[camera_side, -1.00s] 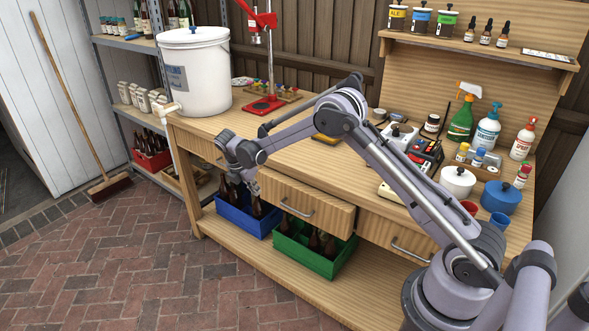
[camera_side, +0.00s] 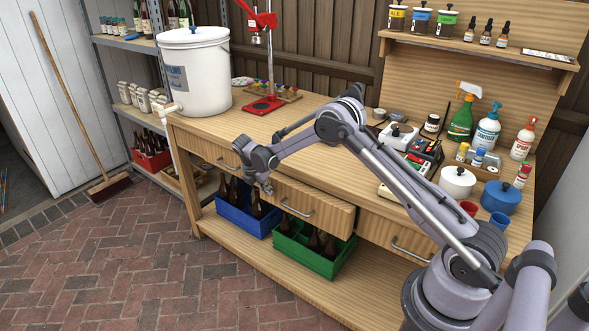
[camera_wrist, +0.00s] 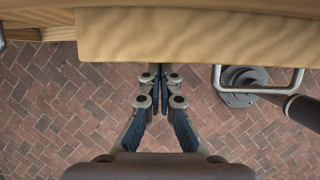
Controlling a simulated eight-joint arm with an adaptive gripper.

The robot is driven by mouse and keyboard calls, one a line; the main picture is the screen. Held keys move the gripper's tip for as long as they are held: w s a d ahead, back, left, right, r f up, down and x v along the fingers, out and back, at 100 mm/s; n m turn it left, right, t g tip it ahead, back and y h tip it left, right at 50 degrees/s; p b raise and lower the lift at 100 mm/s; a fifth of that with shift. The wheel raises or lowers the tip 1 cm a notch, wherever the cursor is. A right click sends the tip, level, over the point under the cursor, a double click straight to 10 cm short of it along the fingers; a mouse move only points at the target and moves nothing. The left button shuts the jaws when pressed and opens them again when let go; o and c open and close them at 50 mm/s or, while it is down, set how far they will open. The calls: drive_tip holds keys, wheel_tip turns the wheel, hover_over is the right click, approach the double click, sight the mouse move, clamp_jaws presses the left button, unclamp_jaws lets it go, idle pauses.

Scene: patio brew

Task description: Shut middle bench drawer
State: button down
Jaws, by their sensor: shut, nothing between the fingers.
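The middle bench drawer (camera_side: 325,203) stands partly out from the bench, its wooden front past the drawer at its right. Its bar handle (camera_side: 297,209) shows on the front. In the wrist view the drawer front (camera_wrist: 205,38) spans the top, with the handle (camera_wrist: 258,88) to the right. My gripper (camera_side: 268,190) is at the left end of the drawer front and hides part of it. In the wrist view my gripper (camera_wrist: 160,70) is shut and empty, its tips at the front's lower edge as seen there, left of the handle. I cannot tell whether they touch.
The left drawer (camera_side: 200,148) and right drawer (camera_side: 395,240) look shut. Below are a blue crate (camera_side: 240,222) and a green crate (camera_side: 315,260) of bottles. A white bucket (camera_side: 195,80) and red stand (camera_side: 263,106) are on the bench. The brick floor in front is clear.

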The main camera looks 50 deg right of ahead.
drive_tip(key=shift+d, duration=2.75)
